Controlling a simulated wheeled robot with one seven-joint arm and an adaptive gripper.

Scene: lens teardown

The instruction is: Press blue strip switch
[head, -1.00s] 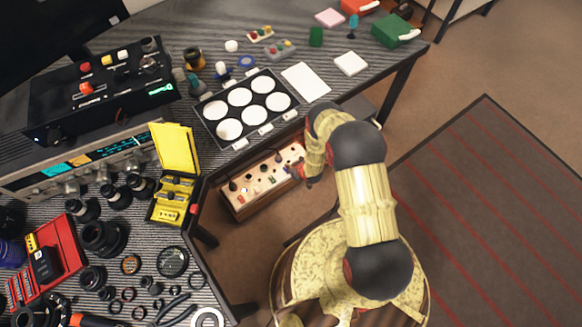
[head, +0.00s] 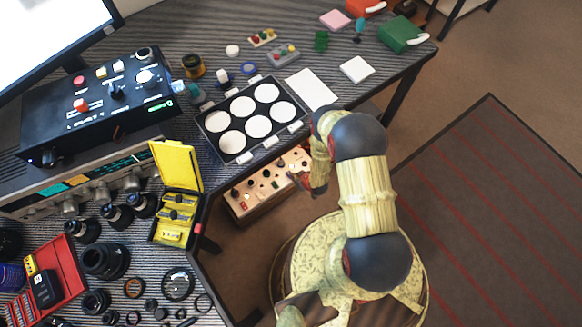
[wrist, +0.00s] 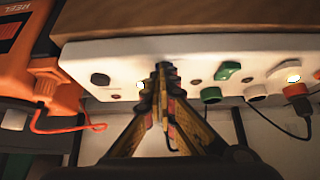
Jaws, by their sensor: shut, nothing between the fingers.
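A white panel on a low wooden box (head: 243,212) under the desk carries several small knobs and switches. The panel also shows in the wrist view (wrist: 105,60), with a green switch (wrist: 228,70), white knobs and a lit round spot at right. No blue switch can be made out; the fingers cover part of the panel. My gripper (wrist: 164,72) is shut and empty, its tips at the panel's face; I cannot tell whether they touch it. In the head view my gripper (head: 298,180) is at the right end of the box, small and partly hidden by my arm.
An orange device (wrist: 25,60) with an orange cord is close at left of the fingers. A dark cord hangs at right. The desk above holds a black tray (head: 212,130) with white discs, a yellow case (head: 176,165), and a bright monitor (head: 50,40).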

